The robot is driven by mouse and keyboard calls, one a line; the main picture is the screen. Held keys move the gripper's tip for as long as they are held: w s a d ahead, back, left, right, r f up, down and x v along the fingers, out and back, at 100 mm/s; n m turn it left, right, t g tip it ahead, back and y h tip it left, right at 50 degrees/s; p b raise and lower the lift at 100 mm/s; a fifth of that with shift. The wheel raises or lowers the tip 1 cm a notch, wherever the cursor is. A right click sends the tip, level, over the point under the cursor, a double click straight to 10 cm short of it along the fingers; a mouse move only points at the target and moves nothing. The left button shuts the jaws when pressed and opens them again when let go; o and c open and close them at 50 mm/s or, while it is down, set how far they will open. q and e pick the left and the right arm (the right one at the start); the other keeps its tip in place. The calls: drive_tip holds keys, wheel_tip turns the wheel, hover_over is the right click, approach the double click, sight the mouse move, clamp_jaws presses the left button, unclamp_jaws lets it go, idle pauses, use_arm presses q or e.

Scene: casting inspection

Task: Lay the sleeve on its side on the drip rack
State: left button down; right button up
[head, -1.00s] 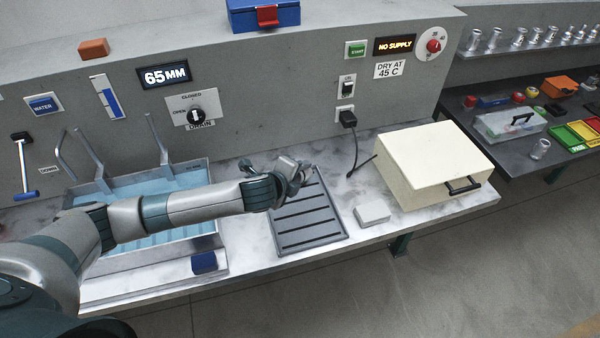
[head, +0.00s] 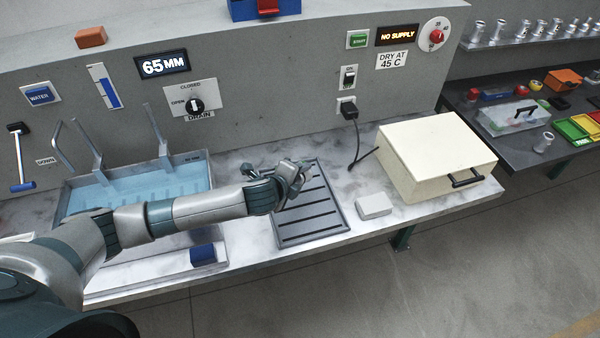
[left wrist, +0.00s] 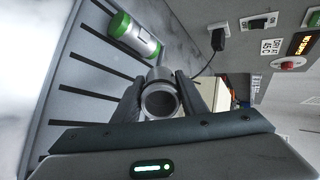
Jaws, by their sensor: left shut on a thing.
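The grey metal sleeve (left wrist: 160,99) sits between the two fingers of my left gripper (left wrist: 160,88) in the left wrist view, its round open end facing the camera. My left gripper (head: 297,178) is shut on it, above the far part of the dark slatted drip rack (head: 312,224). The rack's slats (left wrist: 75,75) fill the left side of the left wrist view. In the head view the gripper largely hides the sleeve, and I cannot tell whether it touches the rack. My right gripper is not in view.
A white cylinder with green ends (left wrist: 134,37) appears over the rack, just beyond the sleeve. A small pale block (head: 374,206) and a cream box (head: 430,160) stand right of the rack. A water-filled tank (head: 135,190) is left. The rack's near part is clear.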

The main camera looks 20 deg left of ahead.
use_arm(q)
drive_tip(key=shift+f+b, duration=1.2)
drive_tip(key=shift+f, duration=1.4)
drive_tip(key=shift+f, duration=0.15)
